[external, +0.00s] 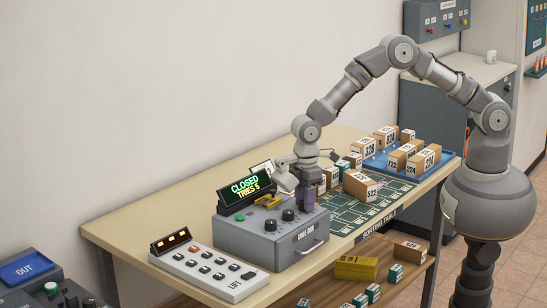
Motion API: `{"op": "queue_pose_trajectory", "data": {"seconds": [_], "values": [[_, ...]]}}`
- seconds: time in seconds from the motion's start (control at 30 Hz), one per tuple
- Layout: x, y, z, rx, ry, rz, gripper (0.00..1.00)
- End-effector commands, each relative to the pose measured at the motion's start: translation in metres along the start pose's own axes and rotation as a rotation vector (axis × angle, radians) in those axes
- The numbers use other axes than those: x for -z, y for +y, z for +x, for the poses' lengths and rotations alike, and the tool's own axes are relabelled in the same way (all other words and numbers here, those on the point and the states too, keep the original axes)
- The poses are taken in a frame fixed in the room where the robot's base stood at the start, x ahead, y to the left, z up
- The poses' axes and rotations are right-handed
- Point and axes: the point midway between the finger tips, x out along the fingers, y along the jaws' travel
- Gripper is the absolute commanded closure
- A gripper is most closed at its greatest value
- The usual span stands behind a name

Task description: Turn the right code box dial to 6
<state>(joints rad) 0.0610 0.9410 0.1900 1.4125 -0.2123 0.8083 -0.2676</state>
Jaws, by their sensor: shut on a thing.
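The grey code box (265,243) stands on the sorting table. Its display (248,190) reads CLOSED, TRIES 6. Two dark dials show on its top, the left dial (270,224) and the middle dial (288,215). My gripper (305,207) points down at the box's right end, with its purple fingers low over the top face. It is shut on the right dial, which the fingers hide. The number the right dial points to cannot be read.
A white lift panel (208,272) with buttons is left of the box. Several cardboard parcels (359,185) and a blue tray (440,162) lie to the right on the table. A yellow box (356,268) is on the lower shelf.

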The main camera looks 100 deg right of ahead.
Motion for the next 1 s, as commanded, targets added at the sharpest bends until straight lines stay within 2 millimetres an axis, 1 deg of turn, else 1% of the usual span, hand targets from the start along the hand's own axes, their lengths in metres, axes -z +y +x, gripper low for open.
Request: {"op": "queue_pose_trajectory", "data": {"seconds": [1.0], "values": [[0.0003, 0.0005, -0.0015, -0.001, 0.001, -0.963, 0.95]]}}
